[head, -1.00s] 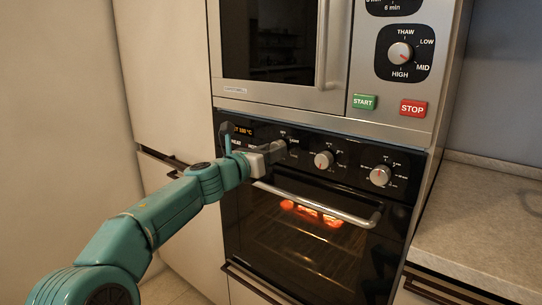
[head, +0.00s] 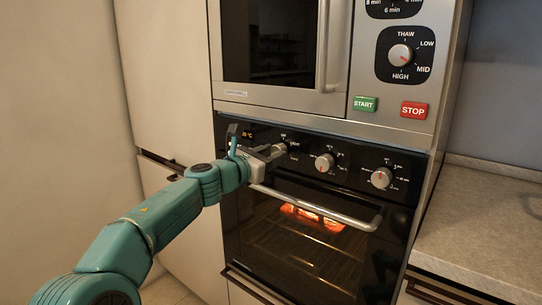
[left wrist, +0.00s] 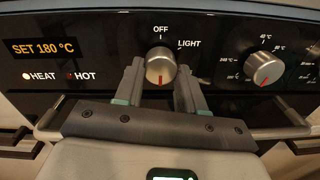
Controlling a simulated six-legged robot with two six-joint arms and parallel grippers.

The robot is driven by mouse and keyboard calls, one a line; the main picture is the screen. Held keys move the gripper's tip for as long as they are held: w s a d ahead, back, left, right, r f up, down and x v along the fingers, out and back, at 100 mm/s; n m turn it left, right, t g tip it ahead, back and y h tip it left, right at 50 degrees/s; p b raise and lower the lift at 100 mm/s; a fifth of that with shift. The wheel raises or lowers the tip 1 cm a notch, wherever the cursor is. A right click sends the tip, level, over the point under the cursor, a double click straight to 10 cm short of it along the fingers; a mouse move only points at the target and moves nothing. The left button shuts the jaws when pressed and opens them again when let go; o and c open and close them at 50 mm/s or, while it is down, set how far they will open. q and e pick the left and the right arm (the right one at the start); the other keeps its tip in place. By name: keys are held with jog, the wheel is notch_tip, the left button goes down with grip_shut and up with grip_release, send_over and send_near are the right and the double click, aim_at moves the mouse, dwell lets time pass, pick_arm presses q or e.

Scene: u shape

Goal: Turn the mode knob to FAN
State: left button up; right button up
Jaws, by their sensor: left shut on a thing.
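The mode knob (left wrist: 160,68) is a round silver knob on the black oven panel, with OFF above it and LIGHT at its upper right in the left wrist view. Its red mark points straight down. The labels below it are hidden behind my gripper, so I cannot read FAN. My left gripper (left wrist: 160,75) is shut on this knob, one finger on each side. In the head view the left gripper (head: 270,153) reaches the leftmost oven knob (head: 280,148). My right gripper is not in view.
Two more oven knobs (head: 325,162) (head: 381,178) sit to the right. The oven door handle (head: 315,207) runs just below the panel. The lit oven holds glowing red-orange food (head: 312,215). The display (left wrist: 43,48) reads SET 180 °C. A microwave (head: 285,50) is above.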

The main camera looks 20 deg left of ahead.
pick_arm(q)
jog(key=shift+f, duration=0.3)
jog(key=o, duration=1.1)
jog(key=shift+c, duration=0.2)
jog(key=shift+r, duration=0.15)
jog(key=b+v, duration=0.4)
jog(key=v, duration=1.2)
jog(key=shift+a, duration=0.15)
